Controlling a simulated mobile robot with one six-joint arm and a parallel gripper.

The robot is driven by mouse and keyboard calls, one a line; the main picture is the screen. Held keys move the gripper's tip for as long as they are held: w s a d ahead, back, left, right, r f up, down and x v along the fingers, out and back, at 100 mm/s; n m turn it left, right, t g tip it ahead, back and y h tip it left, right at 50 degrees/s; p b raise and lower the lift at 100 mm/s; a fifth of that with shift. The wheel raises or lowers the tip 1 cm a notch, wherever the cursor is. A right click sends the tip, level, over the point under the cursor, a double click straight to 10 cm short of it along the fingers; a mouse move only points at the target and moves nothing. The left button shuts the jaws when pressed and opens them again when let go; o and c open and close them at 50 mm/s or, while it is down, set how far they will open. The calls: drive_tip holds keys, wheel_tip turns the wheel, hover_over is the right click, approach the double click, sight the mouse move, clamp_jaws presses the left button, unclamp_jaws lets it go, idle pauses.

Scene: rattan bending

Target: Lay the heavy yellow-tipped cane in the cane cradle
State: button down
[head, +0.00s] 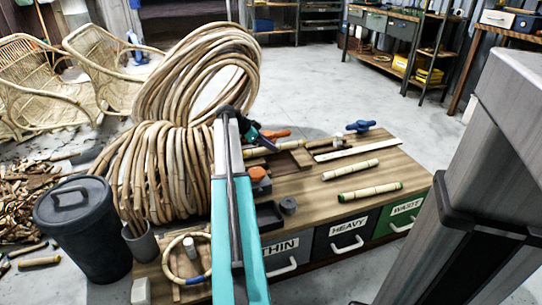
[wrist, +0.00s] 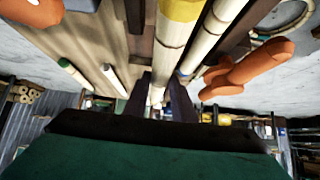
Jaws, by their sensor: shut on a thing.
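In the wrist view, my gripper (wrist: 165,92) is shut on a pale jointed cane with a yellow end, the heavy yellow-tipped cane (wrist: 174,38). The cane runs from between the fingers to the top edge. A blue-tipped cane (wrist: 216,30) is close beside it on the right. Dark brown wooden pieces (wrist: 135,14), perhaps part of the cane cradle, show beside the held cane. In the head view, my gripper (head: 254,137) is over the bench's far side. A dark brown wooden piece (head: 291,163) is nearby; I cannot tell whether the cane touches it.
The bench (head: 380,150) also bears a green-tipped cane (head: 370,192), a shorter cane (head: 350,170), orange clamps (head: 257,173) and a blue clamp (head: 361,126). Large cane coils (head: 150,175) stand left. Drawers labelled THIN, HEAVY (head: 346,232) and WASTE face front. The bench's right part has free room.

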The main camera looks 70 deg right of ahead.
drive_tip(key=shift+f+b, duration=0.95)
drive_tip(key=shift+f, duration=1.55)
drive_tip(key=c, duration=1.5)
unclamp_jaws()
drive_tip(key=shift+f, duration=0.1)
drive_tip(key=shift+r, duration=0.2)
drive_tip(key=shift+w+a+r, duration=0.1)
drive_tip(key=shift+w+r, duration=0.05)
drive_tip(key=p+v, duration=0.3)
drive_tip(key=v, duration=0.8)
drive_tip(key=shift+w+a+r+p, duration=0.1)
drive_tip(key=shift+w+a+p, duration=0.1)
drive_tip(key=shift+p, duration=0.1)
drive_tip(key=shift+s, duration=0.1)
